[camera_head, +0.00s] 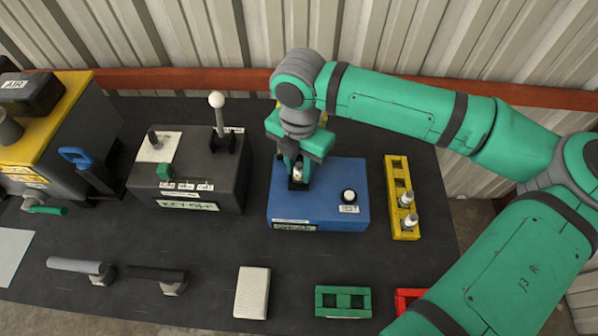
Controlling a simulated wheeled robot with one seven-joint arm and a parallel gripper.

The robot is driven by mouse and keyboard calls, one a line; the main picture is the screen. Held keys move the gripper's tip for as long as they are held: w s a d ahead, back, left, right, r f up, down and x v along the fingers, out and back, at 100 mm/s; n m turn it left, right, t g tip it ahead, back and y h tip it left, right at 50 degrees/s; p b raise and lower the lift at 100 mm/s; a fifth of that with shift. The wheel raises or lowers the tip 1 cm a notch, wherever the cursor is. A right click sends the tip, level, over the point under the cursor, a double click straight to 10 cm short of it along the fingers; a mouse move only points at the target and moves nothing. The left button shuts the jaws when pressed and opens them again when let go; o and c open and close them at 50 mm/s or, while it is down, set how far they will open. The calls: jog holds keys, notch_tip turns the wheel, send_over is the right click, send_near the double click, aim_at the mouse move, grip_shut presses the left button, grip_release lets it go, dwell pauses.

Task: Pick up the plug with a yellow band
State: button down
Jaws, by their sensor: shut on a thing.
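My gripper (297,178) points down over the left part of the blue box (325,192). It is shut on a small pale plug (298,172), which shows between the fingers. The plug is at or just above a dark socket in the box top; I cannot tell whether it sits inside. The fingers hide most of it, and I cannot make out a yellow band. Two more pale plugs, one (406,199) behind the other (411,221), stand upright in the yellow rack (395,173) right of the box. Their band colours are too small to tell.
A black box (187,200) with a white-knobbed lever (218,118) stands left of the blue box. A white block (252,292), a green rack (343,301) and a partly hidden red rack (408,297) lie along the front. Yellow machinery (72,100) is at far left.

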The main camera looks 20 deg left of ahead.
jog(key=shift+r, duration=0.15)
jog(key=shift+r, duration=0.6)
jog(key=s+d+r, duration=0.2)
jog(key=s+r, duration=0.4)
jog(key=r, duration=0.1)
jog(key=s+d+r, duration=0.3)
jog(key=s+r, duration=0.4)
jog(key=shift+d, duration=0.25)
